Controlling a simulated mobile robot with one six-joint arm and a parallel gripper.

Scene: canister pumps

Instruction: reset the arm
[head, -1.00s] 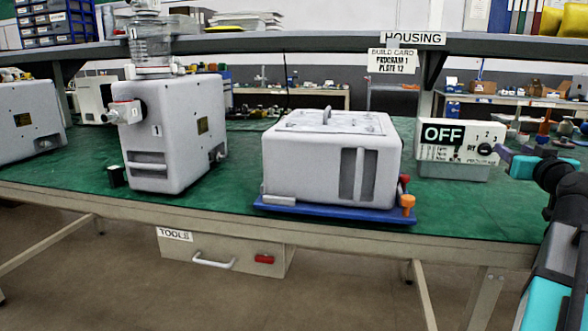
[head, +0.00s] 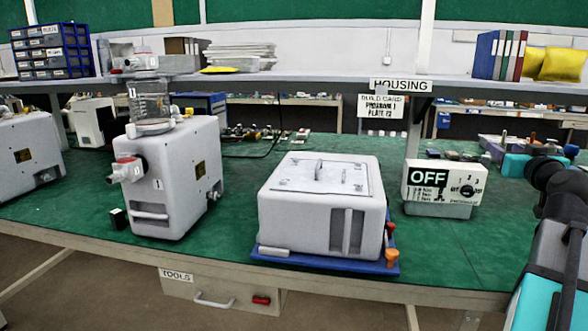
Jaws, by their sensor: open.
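My gripper (head: 489,147) shows at the right edge of the head view, at the end of my black and teal arm. It is open, and nothing shows in it; its fingertips are small and partly hard to make out. It is over the right part of the green bench (head: 440,256), behind and to the right of the control box (head: 441,188) marked OFF, apart from it in the picture.
A grey housing with a lidded top (head: 318,208) sits on a blue plate (head: 300,259) mid-bench. A pump with a clear canister (head: 172,178) stands left of it, another grey unit (head: 25,152) further left. A shelf (head: 300,86) crosses behind.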

